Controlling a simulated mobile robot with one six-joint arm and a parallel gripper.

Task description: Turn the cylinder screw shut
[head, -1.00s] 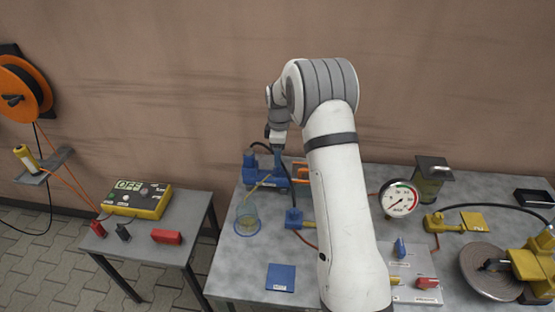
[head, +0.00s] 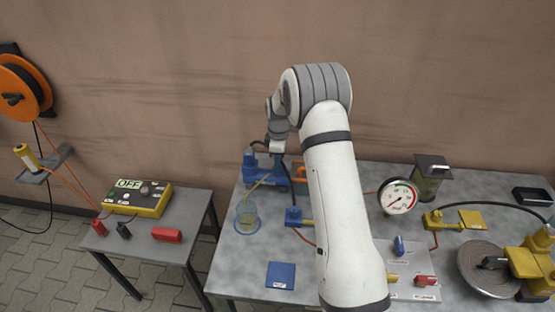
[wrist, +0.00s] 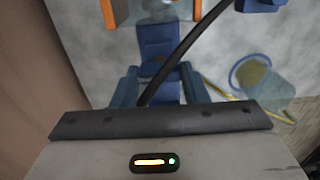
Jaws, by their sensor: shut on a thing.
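The blue cylinder unit (head: 266,176) stands at the back left of the grey table. My gripper (head: 276,152) points down over it and is shut at its top, where I take the cylinder screw to be. The jaws and my wrist hide the screw in the head view. The wrist view shows blue parts of the unit (wrist: 158,45) just beyond the gripper's dark front edge. The fingertips and the screw cannot be made out clearly there. How far the screw is turned cannot be told.
A dark hose (wrist: 185,48) runs across the wrist view close to my gripper. A clear beaker (head: 246,216) with yellowish liquid stands front left of the unit. An orange part (head: 299,170) is to its right. A pressure gauge (head: 398,197) stands right of my arm.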

